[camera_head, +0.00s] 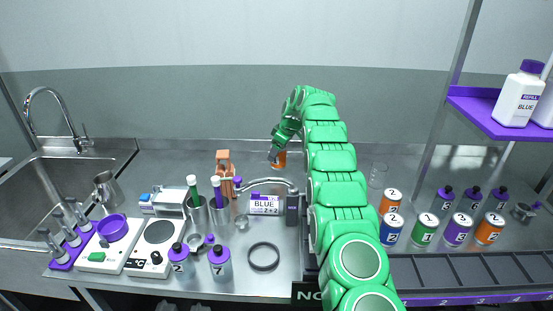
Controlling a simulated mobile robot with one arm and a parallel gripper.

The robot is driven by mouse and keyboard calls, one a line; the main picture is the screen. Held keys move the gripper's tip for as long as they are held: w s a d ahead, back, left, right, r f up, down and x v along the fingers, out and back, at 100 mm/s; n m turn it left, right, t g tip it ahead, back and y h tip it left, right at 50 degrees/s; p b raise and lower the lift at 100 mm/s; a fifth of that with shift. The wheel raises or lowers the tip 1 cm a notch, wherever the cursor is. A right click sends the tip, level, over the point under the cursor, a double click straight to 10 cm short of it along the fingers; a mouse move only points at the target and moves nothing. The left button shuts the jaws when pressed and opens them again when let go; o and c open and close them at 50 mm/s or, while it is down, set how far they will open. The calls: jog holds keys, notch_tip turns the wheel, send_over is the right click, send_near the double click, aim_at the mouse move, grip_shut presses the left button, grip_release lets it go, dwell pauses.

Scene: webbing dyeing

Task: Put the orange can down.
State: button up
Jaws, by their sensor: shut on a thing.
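My green arm reaches to the back of the steel counter. My gripper (274,154) points down there and is shut on the orange can (282,160). The can is partly hidden behind the gripper, and I cannot tell whether its base touches the counter. Another orange-topped can (390,201) stands at the right, behind a blue can marked 2 (391,230).
A brown wooden-looking stand (225,170) is left of the gripper. The sink (75,165) is at left, a purple shelf (495,112) at right.

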aim_at(277, 158)
jog(key=shift+w+f, duration=0.2)
jog(key=shift+f, duration=0.05)
jog(key=shift+f, duration=1.5)
jog(key=o, duration=1.4)
jog(key=shift+f, duration=0.1)
jog(key=shift+o, duration=0.2)
jog(key=v, duration=1.2)
jog(key=shift+s+d, duration=0.1)
